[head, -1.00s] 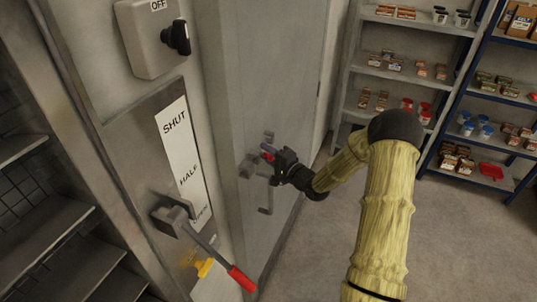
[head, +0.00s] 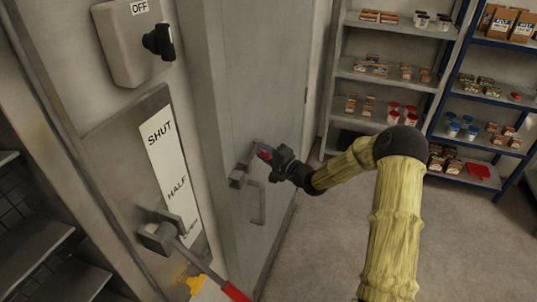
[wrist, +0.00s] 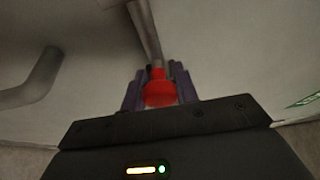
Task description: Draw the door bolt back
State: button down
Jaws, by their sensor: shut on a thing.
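The door bolt (head: 241,177) is a grey metal fitting on the grey door (head: 262,80), near its left edge. Its red knob (wrist: 160,92) sits on a grey metal stem (wrist: 144,28) in the wrist view. My gripper (head: 265,153) is shut on the red knob, with a purple finger on each side of it. In the head view the gripper covers part of the bolt, and only a little red shows between the fingers. I cannot tell how far the bolt sits in its keeper. A bent grey door handle (head: 261,205) is just below the bolt.
Left of the door is a panel with a SHUT/HALF scale (head: 170,165), a red-tipped lever (head: 234,292) and a black OFF switch (head: 160,40). Stocked shelves (head: 385,75) stand behind my arm at the right. The floor (head: 460,235) there is clear.

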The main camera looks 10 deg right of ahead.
jog(key=shift+w+d, duration=0.1)
jog(key=c, duration=1.5)
grip_release()
jog(key=o, duration=0.4)
jog(key=shift+w, duration=0.15)
jog(key=shift+o, duration=0.2)
jog(key=b+v, duration=0.5)
jog(key=v, duration=1.2)
jog(key=shift+s+b, duration=0.3)
jog(key=shift+b, duration=0.1)
jog(key=shift+d, duration=0.15)
